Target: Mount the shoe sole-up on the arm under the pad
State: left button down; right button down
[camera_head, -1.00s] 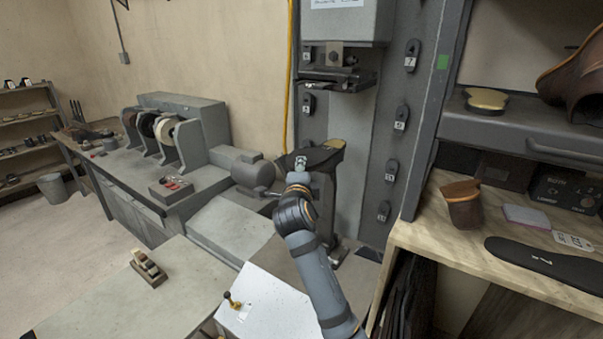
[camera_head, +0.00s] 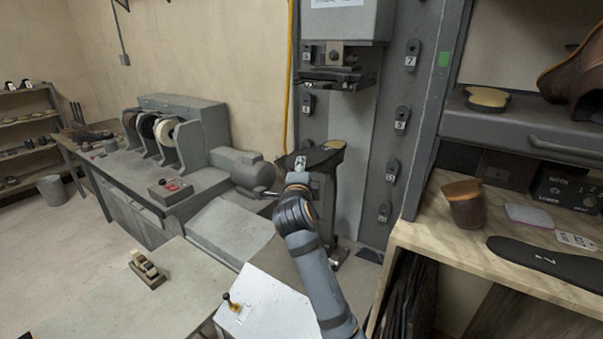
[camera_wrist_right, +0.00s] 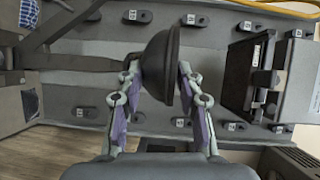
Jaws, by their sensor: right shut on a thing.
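The dark shoe (camera_head: 318,156) is sole-up, with a tan patch at its far end, below the pad (camera_head: 335,80) in the head view. A clear gap separates them. My right gripper (camera_head: 300,163) is at the shoe's near end. In the right wrist view my right gripper (camera_wrist_right: 160,74) is shut on the dark shoe (camera_wrist_right: 159,62), one finger on each side. The pad (camera_wrist_right: 268,75) is at the right there, apart from the shoe. My left gripper is out of view.
The grey press column (camera_head: 368,150) stands behind the shoe, with numbered hooks. A motor (camera_head: 253,172) is close to my gripper's left. A workbench (camera_head: 440,238) with a brown piece and a black sole is at the right. A white-topped box (camera_head: 265,300) stands in front.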

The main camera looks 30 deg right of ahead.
jog(key=shift+b, duration=0.4)
dwell(0.3)
jog(key=c, duration=0.8)
grip_release()
notch_tip(320, 180, up, 10)
jog(key=shift+f, duration=0.1)
